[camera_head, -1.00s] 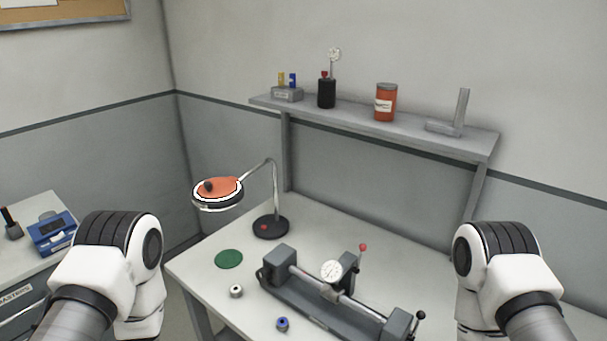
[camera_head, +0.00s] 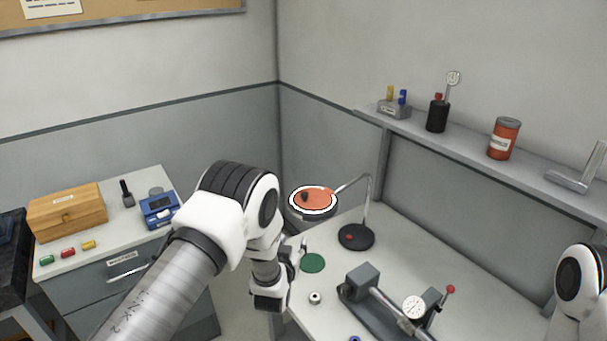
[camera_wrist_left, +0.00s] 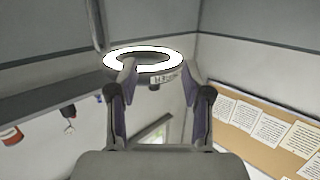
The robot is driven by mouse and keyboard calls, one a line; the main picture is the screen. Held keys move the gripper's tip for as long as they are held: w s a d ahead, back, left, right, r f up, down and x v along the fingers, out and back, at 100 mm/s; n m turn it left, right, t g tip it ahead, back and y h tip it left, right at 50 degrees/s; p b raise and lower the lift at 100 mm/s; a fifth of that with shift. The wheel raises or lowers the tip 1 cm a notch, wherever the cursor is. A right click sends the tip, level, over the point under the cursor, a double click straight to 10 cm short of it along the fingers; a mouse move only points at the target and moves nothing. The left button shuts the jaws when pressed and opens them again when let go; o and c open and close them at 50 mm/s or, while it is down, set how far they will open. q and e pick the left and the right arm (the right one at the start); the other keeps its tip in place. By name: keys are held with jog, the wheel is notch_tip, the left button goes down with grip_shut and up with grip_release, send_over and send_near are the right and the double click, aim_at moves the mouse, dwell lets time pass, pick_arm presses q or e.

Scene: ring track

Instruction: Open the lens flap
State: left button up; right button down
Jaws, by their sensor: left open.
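The magnifier lamp's round head (camera_head: 294,211) has a white ring around an orange flap (camera_head: 321,196) with a small dark knob (camera_head: 305,196). The flap lies flat over the lens. In the left wrist view the white ring (camera_wrist_left: 174,59) shows just beyond my fingers, partly behind the left finger; the flap cannot be made out there.
The lamp's curved stem rises from a dark base (camera_head: 356,237) on the white table. A green disc (camera_head: 312,263), a small metal ring (camera_head: 315,298) and a dial-gauge bench (camera_head: 362,284) are near it. A side cabinet (camera_head: 105,228) stands at left, a shelf (camera_head: 450,142) behind.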

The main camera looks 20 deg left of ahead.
aim_at(304, 197)
pick_arm(q)
jog(key=w+r, duration=0.2)
jog(key=w+r+t, duration=0.1)
jog(key=r, duration=0.2)
jog(key=w+r+t, duration=0.1)
jog(key=w+r, duration=0.1)
jog(key=shift+w+d+r, duration=0.2)
jog(key=shift+w+r, duration=0.1)
jog(key=w+b, duration=0.1)
jog(key=w, duration=0.1)
jog(key=w+b, duration=0.1)
jog(key=w, duration=0.1)
jog(key=w+a+b, duration=0.1)
jog(key=w, duration=0.2)
jog(key=shift+w+f, duration=0.1)
pick_arm(e)
jog(key=shift+w+a+f, duration=0.1)
jog(key=shift+w+f, duration=0.15)
jog(key=shift+f, duration=0.3)
jog(key=shift+w+a+f, duration=0.1)
jog(key=shift+w+f, duration=0.1)
jog(key=shift+f, duration=0.3)
pick_arm(q)
grip_shut()
